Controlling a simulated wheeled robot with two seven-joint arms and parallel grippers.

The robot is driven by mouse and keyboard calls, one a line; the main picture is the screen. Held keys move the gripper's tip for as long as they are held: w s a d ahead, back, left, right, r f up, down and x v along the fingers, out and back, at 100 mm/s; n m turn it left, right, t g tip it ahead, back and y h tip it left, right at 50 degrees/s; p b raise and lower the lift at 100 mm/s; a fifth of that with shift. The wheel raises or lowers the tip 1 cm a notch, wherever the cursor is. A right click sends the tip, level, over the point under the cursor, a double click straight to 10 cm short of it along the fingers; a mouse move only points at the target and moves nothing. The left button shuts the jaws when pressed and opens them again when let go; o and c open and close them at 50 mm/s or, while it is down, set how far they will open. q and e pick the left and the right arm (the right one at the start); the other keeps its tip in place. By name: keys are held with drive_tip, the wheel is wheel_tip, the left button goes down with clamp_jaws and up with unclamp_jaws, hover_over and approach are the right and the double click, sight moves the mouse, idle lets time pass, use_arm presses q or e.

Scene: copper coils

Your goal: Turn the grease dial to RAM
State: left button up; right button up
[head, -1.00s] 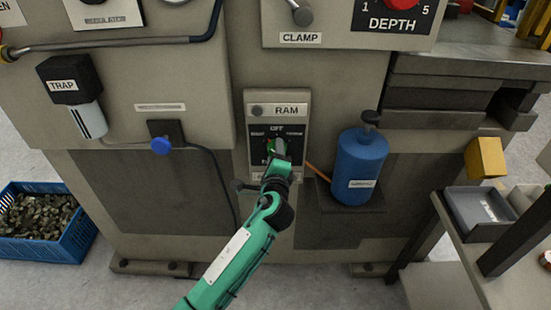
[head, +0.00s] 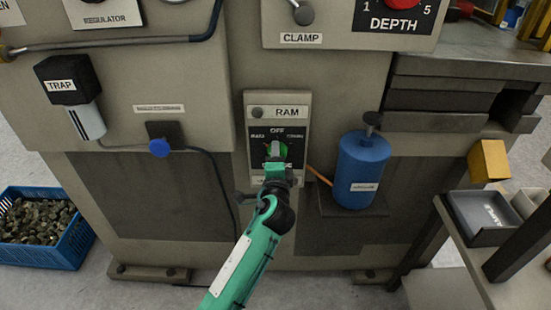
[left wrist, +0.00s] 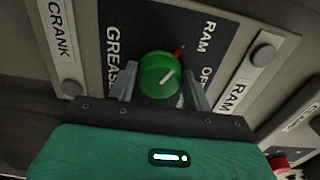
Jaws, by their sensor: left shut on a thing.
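The grease dial has a green knob (left wrist: 160,75) on a dark panel lettered GREASE, RAM and OFF in the left wrist view. A red mark at the knob's edge points up and right, about toward the word RAM. In the head view the knob (head: 284,151) shows partly behind my gripper. My left gripper (head: 276,152) is shut on the knob, a finger on either side; it also shows in the left wrist view (left wrist: 158,88). My right gripper is out of view.
A RAM nameplate (head: 287,113) sits above the dial. A blue bottle (head: 363,172) stands on a bracket close to its right. A blue valve knob (head: 159,148) and hose are to the left. A blue crate (head: 75,243) and a grey tray (head: 482,238) lie farther out.

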use_arm(q)
drive_tip(key=shift+f, duration=0.1)
drive_tip(key=o, duration=0.9)
drive_tip(key=shift+o, duration=0.2)
drive_tip(key=s, duration=1.3)
drive_tip(key=shift+s, duration=0.4)
